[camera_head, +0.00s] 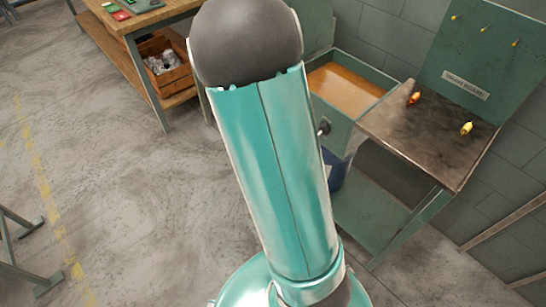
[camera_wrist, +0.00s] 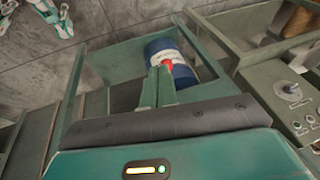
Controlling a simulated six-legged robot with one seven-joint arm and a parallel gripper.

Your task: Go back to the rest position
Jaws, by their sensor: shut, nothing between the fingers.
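My gripper (camera_wrist: 158,74) shows in the wrist view with its two green fingers close together and nothing held between them. Just beyond the fingertips, a blue drum (camera_wrist: 183,68) with a white band stands on the floor. A small red patch shows by the fingertips; I cannot tell whether it belongs to the drum. In the head view my teal arm fills the middle and my gripper is out of sight.
A small table (camera_head: 437,140) at the right bears a red-orange and a yellow item. A green open bin (camera_head: 334,121) stands beside it. A workbench (camera_head: 140,25) with a wooden crate (camera_head: 181,78) is at the upper left. A control panel (camera_wrist: 292,94) shows right in the wrist view. The left floor is largely clear.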

